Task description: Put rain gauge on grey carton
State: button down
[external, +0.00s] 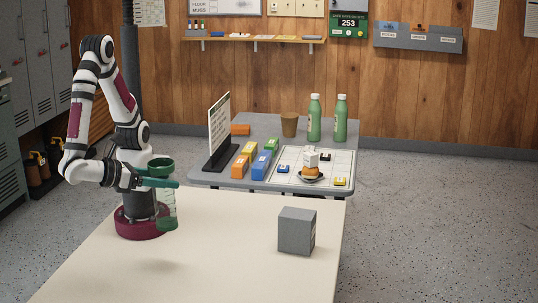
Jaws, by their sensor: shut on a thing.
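The rain gauge (166,211) is a clear, green-tinted tube with a dark green funnel top. My gripper (158,181) is shut on it just below the funnel, at the left side of the cream table. The gauge looks upright and appears held above the table, with a soft shadow on the surface below. The grey carton (296,231) stands on the right part of the same table, well apart from the gauge. Its visible top is bare.
The cream table (220,265) is clear between gauge and carton. Behind it, a grey table (230,186) holds a sign board (219,130), coloured boxes (262,164), two green bottles (314,119), a brown cup (289,125) and a small plate (311,177) with items.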

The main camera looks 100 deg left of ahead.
jog(key=w+a+r+n, duration=0.1)
jog(key=w+r, duration=0.3)
jog(key=w, duration=0.4)
jog(key=w+a+r+g+y, duration=0.1)
jog(key=w+r, duration=0.2)
jog(key=w, duration=0.5)
jog(key=w+a+r+n, duration=0.1)
jog(key=w+r, duration=0.3)
jog(key=w, duration=0.4)
jog(key=w+a+f, duration=0.6)
jog(key=a+f, duration=0.4)
jog(key=shift+w+a+f+g+y, duration=0.3)
jog(key=shift+w+a+f, duration=0.05)
jog(key=shift+f, duration=0.15)
jog(key=shift+c, duration=0.3)
grip_release()
